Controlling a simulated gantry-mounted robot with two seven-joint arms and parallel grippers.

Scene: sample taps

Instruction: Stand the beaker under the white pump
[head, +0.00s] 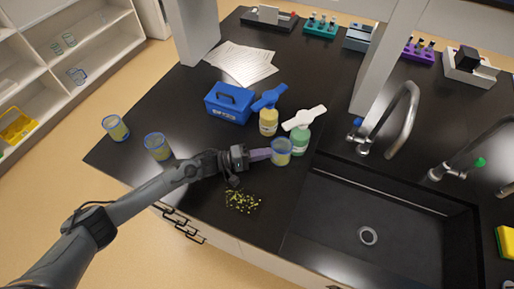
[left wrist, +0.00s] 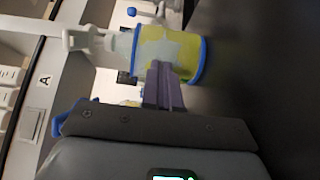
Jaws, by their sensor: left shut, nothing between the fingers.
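A clear beaker with a blue rim (head: 281,152) stands on the black counter, directly in front of the green bottle (head: 300,139) with the white pump (head: 304,117). The pump's white head reaches over toward the beaker's side. My left gripper (head: 262,154) is shut and empty, its purple fingers pointing at the beaker's near side. In the left wrist view, the fingertips (left wrist: 163,88) overlap the beaker (left wrist: 170,52); whether they touch it I cannot tell. The white pump (left wrist: 88,40) shows beside it there. My right gripper is out of view.
A yellow bottle (head: 268,123) with a blue pump (head: 269,97) stands left of the green one. Two more beakers (head: 115,128) (head: 157,146) stand to the left. A speckled patch (head: 243,201) lies near the front edge; the sink (head: 385,222) is right.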

